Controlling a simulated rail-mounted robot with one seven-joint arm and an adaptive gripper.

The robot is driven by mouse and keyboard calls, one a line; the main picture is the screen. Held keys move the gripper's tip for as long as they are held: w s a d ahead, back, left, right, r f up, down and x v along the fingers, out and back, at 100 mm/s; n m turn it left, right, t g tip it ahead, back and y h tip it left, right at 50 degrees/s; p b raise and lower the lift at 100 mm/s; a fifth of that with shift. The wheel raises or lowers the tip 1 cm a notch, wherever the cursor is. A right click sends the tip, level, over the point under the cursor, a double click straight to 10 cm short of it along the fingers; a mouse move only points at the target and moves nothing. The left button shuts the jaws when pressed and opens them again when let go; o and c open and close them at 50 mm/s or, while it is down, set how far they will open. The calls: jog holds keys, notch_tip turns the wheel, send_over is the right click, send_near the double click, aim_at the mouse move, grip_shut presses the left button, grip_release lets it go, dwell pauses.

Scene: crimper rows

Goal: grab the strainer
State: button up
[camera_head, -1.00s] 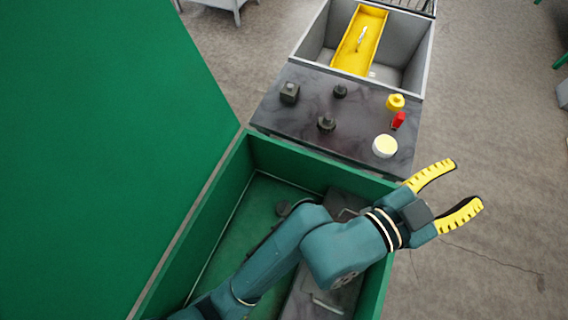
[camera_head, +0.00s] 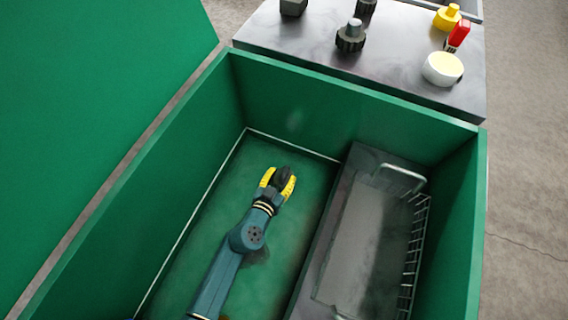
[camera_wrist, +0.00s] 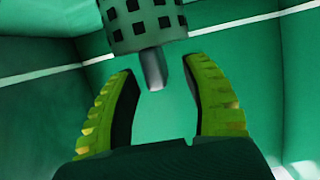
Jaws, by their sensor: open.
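The strainer (camera_wrist: 145,25) looks like a dark cylinder with rows of square holes. A short grey stem (camera_wrist: 153,70) sticks out of it towards my gripper. In the wrist view it is at the top centre, and its upper part is cut off. In the head view it is a small dark shape (camera_head: 283,174) at the fingertips, inside the green bin. My gripper (camera_head: 277,180) is open, its yellow ridged fingers on either side of the stem's line. In the wrist view the fingers (camera_wrist: 165,85) flank the stem with gaps; I see no contact.
Green bin walls (camera_head: 330,95) surround my arm. A grey wire-sided basket (camera_head: 375,240) stands on the right inside the bin. Beyond the far wall, a dark worktop (camera_head: 400,50) holds dark knobbed parts, a white round piece (camera_head: 443,69), and yellow and red pieces.

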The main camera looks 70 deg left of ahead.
aim_at(288, 166)
jog(key=x, duration=0.4)
jog(key=shift+w+a+r, duration=0.1)
jog(key=shift+w+a, duration=0.05)
jog(key=shift+w, duration=0.05)
grip_shut()
jog(key=shift+r, duration=0.1)
